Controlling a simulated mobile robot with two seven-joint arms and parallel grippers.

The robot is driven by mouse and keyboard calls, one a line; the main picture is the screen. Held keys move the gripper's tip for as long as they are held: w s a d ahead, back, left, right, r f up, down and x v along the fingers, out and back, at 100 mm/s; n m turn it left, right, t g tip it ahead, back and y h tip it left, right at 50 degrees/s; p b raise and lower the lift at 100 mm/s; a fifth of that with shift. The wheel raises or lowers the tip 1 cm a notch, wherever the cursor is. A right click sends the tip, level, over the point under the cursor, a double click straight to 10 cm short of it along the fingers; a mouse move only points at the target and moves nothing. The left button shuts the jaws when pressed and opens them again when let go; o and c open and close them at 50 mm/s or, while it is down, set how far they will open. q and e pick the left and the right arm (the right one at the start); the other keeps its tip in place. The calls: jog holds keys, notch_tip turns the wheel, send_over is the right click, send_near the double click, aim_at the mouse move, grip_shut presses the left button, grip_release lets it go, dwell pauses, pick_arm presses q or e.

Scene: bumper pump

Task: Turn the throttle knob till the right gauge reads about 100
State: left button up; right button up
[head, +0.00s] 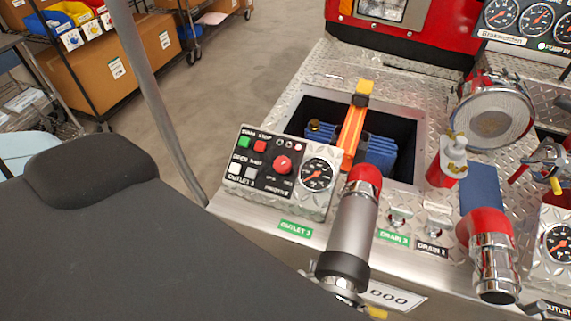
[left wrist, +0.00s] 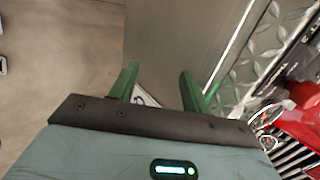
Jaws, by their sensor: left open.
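The throttle knob is a red round knob (head: 282,164) on a black control panel (head: 264,176) in the middle of the head view. A round black gauge (head: 317,175) with an orange-red needle sits just right of it; its figures are too small to read. Another gauge (head: 560,243) is on a panel at the right edge, partly cut off. My left gripper (left wrist: 158,82) shows in the left wrist view, its green fingers apart with nothing between them. The knob is not visible there. Neither gripper shows in the head view.
A grey pipe with a red end (head: 352,225) stands just right of the panel. Behind it is an open recess with an orange-handled tool (head: 354,125). Another red-topped outlet (head: 490,250) is at right. Shelves with cardboard boxes (head: 105,70) stand back left.

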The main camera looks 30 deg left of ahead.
aim_at(281, 172)
pick_arm(q)
jog(key=w+a+r+m+t+y, duration=0.1)
jog(key=w+r+m, duration=0.1)
jog(key=w+a+r+m+t+y, duration=0.1)
jog(key=w+r+m, duration=0.2)
jog(key=w+a+r+m+t+y, duration=0.1)
jog(key=w+r+m+y, duration=0.1)
jog(key=w+r+m, duration=0.1)
jog(key=shift+a+r+t, duration=0.1)
jog(key=shift+a+t, duration=0.3)
jog(key=w+r+m+t, duration=0.1)
jog(key=r+m, duration=0.1)
jog(key=w+r+m+t, duration=0.2)
jog(key=m, duration=0.1)
jog(key=w+r+m+t+y, duration=0.1)
jog(key=w+r+m, duration=0.1)
jog(key=shift+w+d+r+t+b, duration=0.1)
jog(key=shift+d+r+t+b, duration=0.2)
jog(key=shift+t, duration=0.1)
jog(key=shift+x, duration=3.9)
jog(key=shift+c, duration=0.4)
jog(key=c, duration=0.6)
